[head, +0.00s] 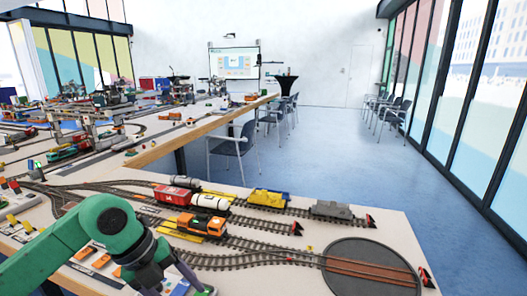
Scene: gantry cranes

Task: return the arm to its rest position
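My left arm (95,232), green with a dark grey wrist, comes in from the lower left over the near edge of the model railway table. Its wrist bends down toward the bottom edge of the head view. My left gripper (192,283) shows only in part there, low over the table, and its fingertips are cut off or hidden. I cannot tell whether it is open or shut, or whether it holds anything. My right arm and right gripper are not in view.
An orange locomotive (203,223), a red wagon (173,194) and a white tank wagon (210,202) stand on tracks just beyond my wrist. A yellow wagon (270,197) and a grey wagon (337,211) stand farther right. A round turntable (350,272) lies at right. Blue floor (400,180) beyond is clear.

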